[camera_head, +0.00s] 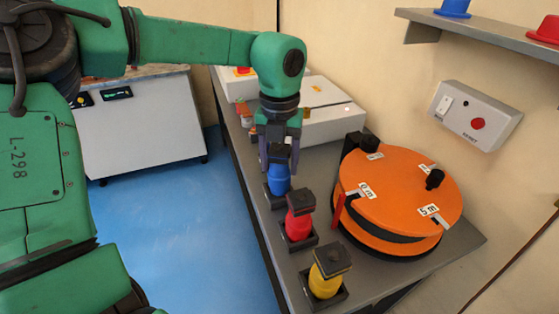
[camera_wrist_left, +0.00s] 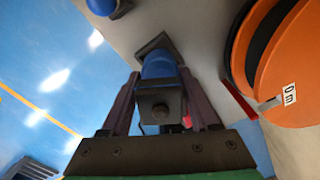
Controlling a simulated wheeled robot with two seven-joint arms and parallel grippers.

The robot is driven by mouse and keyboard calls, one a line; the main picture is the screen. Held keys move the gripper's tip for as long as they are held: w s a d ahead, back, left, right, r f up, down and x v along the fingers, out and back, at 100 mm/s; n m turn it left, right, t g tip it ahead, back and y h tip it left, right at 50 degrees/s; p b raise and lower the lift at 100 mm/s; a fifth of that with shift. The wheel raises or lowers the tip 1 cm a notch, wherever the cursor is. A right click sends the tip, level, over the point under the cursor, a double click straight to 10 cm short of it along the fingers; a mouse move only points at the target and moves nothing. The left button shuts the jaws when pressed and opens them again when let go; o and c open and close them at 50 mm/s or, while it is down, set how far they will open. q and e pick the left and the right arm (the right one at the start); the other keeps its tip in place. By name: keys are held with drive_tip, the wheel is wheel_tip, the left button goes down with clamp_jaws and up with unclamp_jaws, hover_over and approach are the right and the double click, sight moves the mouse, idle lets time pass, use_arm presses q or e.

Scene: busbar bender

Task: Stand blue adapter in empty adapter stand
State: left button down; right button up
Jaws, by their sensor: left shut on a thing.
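The blue adapter (camera_head: 278,179), with a dark block on top, is upright between the fingers of my left gripper (camera_head: 279,160), which is shut on it. Its lower end is at the black square adapter stand (camera_head: 271,201), the farthest in the row; I cannot tell whether it is fully seated. In the left wrist view, the blue adapter (camera_wrist_left: 158,64) lies between the fingers of the gripper (camera_wrist_left: 160,90), over the stand (camera_wrist_left: 153,43). The red adapter (camera_head: 298,224) and yellow adapter (camera_head: 322,281) stand in their own black stands nearer to me. My right gripper is not in view.
A large orange reel (camera_head: 402,190) with a black knob stands right of the stands on the grey bench (camera_head: 325,162). White boxes (camera_head: 320,118) are at the back. A wall control box (camera_head: 476,116) and a shelf (camera_head: 480,28) are at the right.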

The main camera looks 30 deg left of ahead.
use_arm(q)
drive_tip(key=shift+f+b, duration=1)
drive_tip(key=shift+f, duration=0.1)
drive_tip(key=shift+c, duration=0.3)
unclamp_jaws()
wheel_tip(320, 180, up, 15)
drive_tip(key=shift+f+p, duration=0.15)
drive_tip(key=shift+p, duration=0.65)
